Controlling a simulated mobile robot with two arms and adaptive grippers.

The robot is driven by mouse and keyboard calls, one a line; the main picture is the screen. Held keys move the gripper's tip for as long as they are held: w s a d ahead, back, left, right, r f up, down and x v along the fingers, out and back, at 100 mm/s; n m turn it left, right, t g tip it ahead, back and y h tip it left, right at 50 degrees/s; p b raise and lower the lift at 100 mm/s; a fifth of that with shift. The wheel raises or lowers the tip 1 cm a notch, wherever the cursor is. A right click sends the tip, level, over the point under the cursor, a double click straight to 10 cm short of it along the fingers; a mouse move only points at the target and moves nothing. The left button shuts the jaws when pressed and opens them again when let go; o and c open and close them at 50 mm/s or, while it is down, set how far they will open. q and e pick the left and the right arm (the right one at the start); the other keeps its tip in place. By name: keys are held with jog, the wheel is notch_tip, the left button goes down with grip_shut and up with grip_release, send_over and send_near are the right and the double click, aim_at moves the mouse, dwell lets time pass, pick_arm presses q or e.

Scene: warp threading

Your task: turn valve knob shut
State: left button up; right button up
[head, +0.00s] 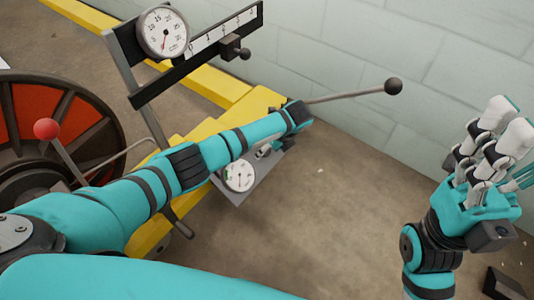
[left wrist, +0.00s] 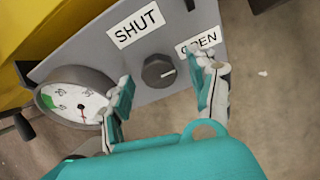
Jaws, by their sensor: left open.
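The valve knob (left wrist: 158,71) is a small dark round knob on a grey panel (left wrist: 165,112), seen in the left wrist view. Its pale pointer mark faces right, toward the OPEN label (left wrist: 198,42); the SHUT label (left wrist: 136,22) is above left of it. My left gripper (left wrist: 165,82) is open, one finger on each side of the knob, with gaps showing. My right gripper (head: 505,128) is raised at the far right, away from the panel, apparently empty.
A white round gauge (left wrist: 75,100) with a green band sits left of the knob, close to my left finger. In the head view, a black-ball lever (head: 393,86), a red-ball lever (head: 47,129), an upper dial (head: 163,33) and a yellow frame (head: 230,112) surround my left arm. Floor at centre right is clear.

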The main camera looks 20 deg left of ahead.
pick_arm(q)
jog(key=shift+a+f, duration=0.15)
jog(key=shift+f, duration=0.15)
jog(key=shift+c, duration=0.4)
